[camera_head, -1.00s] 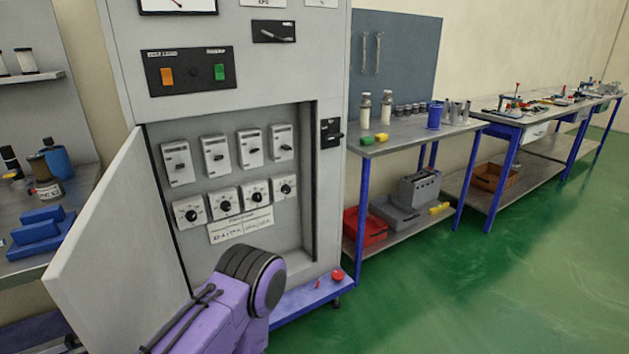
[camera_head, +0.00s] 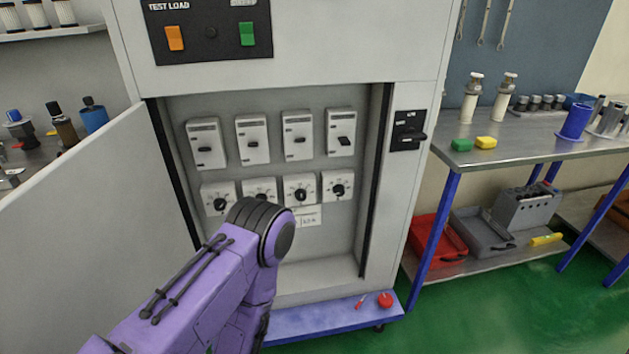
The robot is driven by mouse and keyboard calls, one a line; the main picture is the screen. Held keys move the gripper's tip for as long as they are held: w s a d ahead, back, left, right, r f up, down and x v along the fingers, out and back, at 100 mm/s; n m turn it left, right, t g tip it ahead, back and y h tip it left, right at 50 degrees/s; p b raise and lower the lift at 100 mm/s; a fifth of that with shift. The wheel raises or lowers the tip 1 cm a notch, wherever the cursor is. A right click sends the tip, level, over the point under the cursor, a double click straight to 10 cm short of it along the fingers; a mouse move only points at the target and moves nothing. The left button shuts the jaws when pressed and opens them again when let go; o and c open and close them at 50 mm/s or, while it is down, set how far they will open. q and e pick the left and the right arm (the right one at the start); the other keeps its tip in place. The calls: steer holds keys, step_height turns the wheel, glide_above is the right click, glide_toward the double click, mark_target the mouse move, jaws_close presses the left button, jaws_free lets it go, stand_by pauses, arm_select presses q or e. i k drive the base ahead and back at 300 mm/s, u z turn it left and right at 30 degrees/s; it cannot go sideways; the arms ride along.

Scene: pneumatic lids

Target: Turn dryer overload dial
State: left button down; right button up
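The grey cabinet (camera_head: 300,55) stands open, its door (camera_head: 105,225) swung out to the left. Inside are several white breakers (camera_head: 298,136) in an upper row. Below them is a row of white overload dials with black knobs: the far left dial (camera_head: 219,198), the second dial (camera_head: 260,188), the third dial (camera_head: 301,190) and the far right dial (camera_head: 338,187). I cannot read which one is the dryer's. A white label (camera_head: 308,217) under the dials is partly hidden by my purple arm. Neither of my grippers shows.
A black rotary switch (camera_head: 408,130) is on the cabinet's right face. A red round object (camera_head: 385,300) lies on the blue base ledge (camera_head: 335,322). A workbench (camera_head: 500,152) stands to the right. The cabinet opening right of my arm is free.

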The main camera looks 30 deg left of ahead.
mark_target(339, 190)
steer(key=u, duration=0.65)
steer(key=i, duration=1.05)
steer(key=u, duration=0.6)
